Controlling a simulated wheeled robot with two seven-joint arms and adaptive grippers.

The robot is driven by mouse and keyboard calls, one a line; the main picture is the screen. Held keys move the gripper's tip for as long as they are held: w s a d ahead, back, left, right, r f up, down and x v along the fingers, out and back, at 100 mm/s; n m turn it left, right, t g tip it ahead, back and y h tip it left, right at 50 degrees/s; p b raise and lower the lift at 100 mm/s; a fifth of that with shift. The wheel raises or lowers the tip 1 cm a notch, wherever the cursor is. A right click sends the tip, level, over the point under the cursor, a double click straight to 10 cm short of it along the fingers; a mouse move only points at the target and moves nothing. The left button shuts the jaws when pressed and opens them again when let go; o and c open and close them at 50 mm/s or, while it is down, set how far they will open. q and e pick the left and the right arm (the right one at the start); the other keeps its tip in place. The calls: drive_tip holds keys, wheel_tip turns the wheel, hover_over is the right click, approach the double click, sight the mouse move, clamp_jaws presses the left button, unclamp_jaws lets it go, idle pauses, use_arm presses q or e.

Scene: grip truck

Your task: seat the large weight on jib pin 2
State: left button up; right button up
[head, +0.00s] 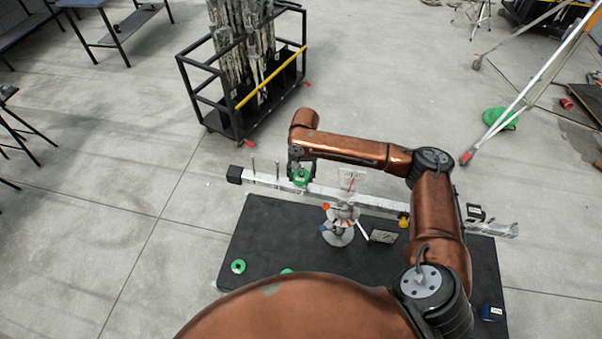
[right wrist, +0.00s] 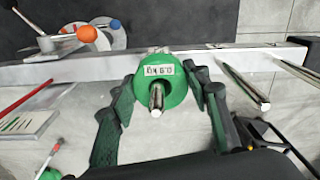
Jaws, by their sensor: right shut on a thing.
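A green weight (head: 301,177) with a white label is at the jib, a long pale beam (head: 375,201). My right gripper (head: 299,163) is above it and shut on it. In the right wrist view, the fingers (right wrist: 168,95) flank the green weight (right wrist: 174,92). A metal pin (right wrist: 156,100) sticks out through its hole, so the weight is around that pin. I cannot tell whether it lies flush on the beam. Two bare pins (head: 253,168) (head: 277,170) stand toward the beam's black end (head: 235,174). My left gripper is not in view.
A black mat (head: 265,225) lies under the jib, with green discs (head: 238,266) (head: 287,271) on it. A stand with an orange knob (right wrist: 86,33) and an orange-tipped part is beside the beam. A black cart (head: 213,118) with a yellow bar stands behind.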

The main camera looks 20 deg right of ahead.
drive_tip(key=shift+w+f, duration=0.1)
drive_tip(key=shift+f, duration=0.65)
drive_tip(key=shift+f, duration=0.1)
drive_tip(key=o, duration=1.5)
drive_tip(key=shift+f, duration=0.1)
drive_tip(key=shift+f, duration=0.1)
drive_tip(key=r, duration=1.2)
drive_tip(key=shift+s+d+r, duration=0.15)
drive_tip(key=shift+s, duration=0.05)
